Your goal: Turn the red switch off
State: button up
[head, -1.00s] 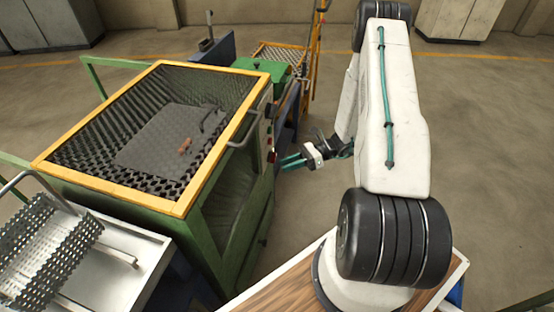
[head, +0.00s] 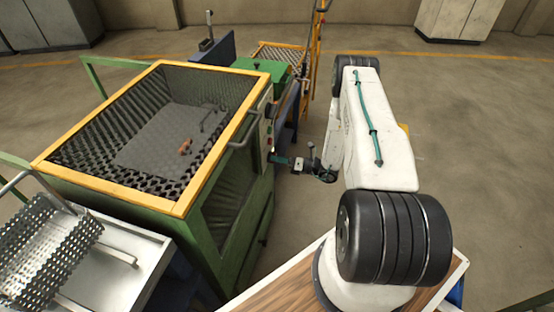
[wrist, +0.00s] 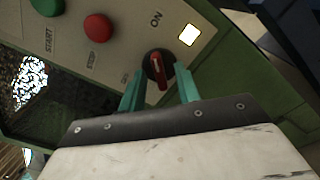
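The red switch (wrist: 158,72) is a red rotary handle on a round black base, on the pale control panel (wrist: 120,45). Its handle lies nearly up-down in the wrist view, slightly tilted, below the ON label. My gripper (wrist: 159,84) is open, with one teal finger on each side of the switch's lower part. I cannot tell whether either finger touches the handle. In the head view my gripper (head: 277,159) reaches the panel side of the green and yellow machine (head: 190,205). The switch is not clear there.
A red button (wrist: 97,27) and a green button (wrist: 47,6) sit left of the switch. A lit white square (wrist: 188,35) is at its upper right. Open floor lies to the right.

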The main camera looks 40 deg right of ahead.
jog(key=shift+w+a, duration=0.25)
jog(key=shift+w, duration=0.05)
grip_shut()
jog(key=shift+n, duration=8.9)
